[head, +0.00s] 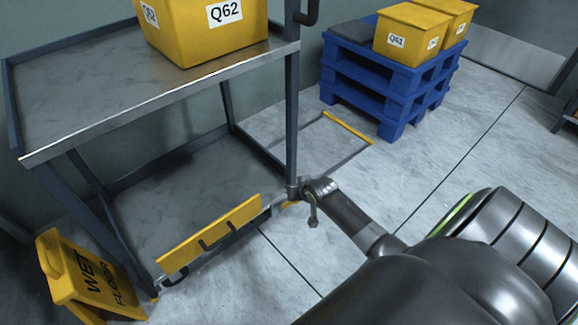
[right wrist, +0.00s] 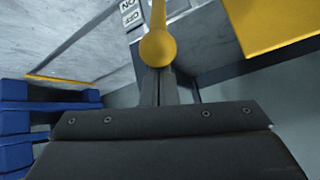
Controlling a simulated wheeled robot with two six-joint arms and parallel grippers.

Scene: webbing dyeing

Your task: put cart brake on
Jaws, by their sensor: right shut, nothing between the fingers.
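The steel cart (head: 160,85) stands at the left in the head view. My right gripper (head: 303,188) is low by the cart's near right leg, and a small yellow piece (head: 290,204) shows just below it. In the right wrist view, the yellow brake lever (right wrist: 158,15) ends in a round knob (right wrist: 158,49) beside an OFF/ON label (right wrist: 131,14). My right gripper's closed fingers (right wrist: 157,80) are right at the knob, with nothing between them. I cannot tell whether they touch it. My left gripper is not in view.
A yellow Q62 bin (head: 210,35) sits on the cart top. A wet floor sign (head: 85,275) stands at left. A blue pallet stack (head: 375,95) with yellow bins is behind.

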